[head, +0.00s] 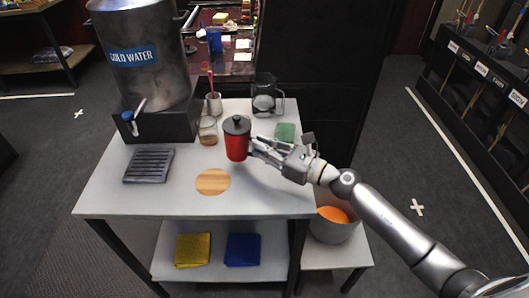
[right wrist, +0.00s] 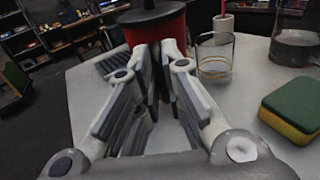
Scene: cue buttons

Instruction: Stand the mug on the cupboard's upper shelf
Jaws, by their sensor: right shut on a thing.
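A red container with a black lid (head: 237,140), the only mug-like thing I can make out, is upright over the back middle of the white table. I cannot tell whether it touches the tabletop. My right gripper (head: 252,147) reaches it from the right and is shut on it. No cupboard shelf can be clearly made out. My left gripper is not in view.

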